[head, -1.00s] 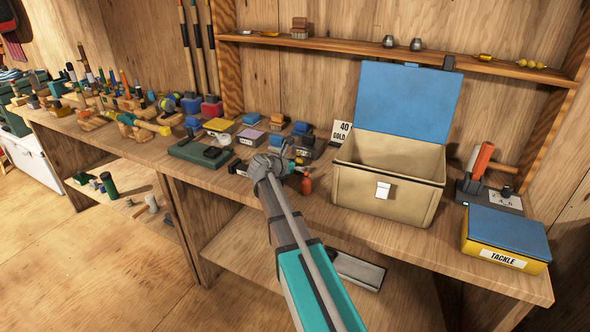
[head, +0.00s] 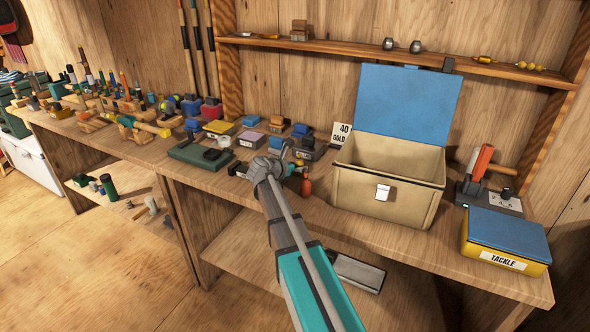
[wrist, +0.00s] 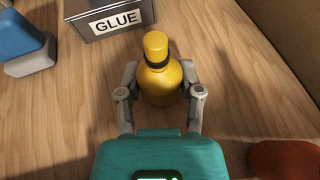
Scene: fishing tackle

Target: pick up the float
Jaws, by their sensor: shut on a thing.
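The float (wrist: 162,85) is a yellow, bottle-shaped body with a narrow neck and a black band below its rounded top. My gripper (wrist: 160,72) has one grey finger on each side of the float's wide body and is shut on it. The float appears just above or on the wooden bench; the wrist view does not settle which. In the head view my gripper (head: 291,164) is over the bench, left of the beige box, and mostly hides the float.
A dark box labelled GLUE (wrist: 118,22) stands just beyond the float. A blue and grey block (wrist: 24,45) is at left, a reddish thing (wrist: 285,160) at lower right. The open beige tackle box (head: 388,190) with a blue lid stands right of my arm.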

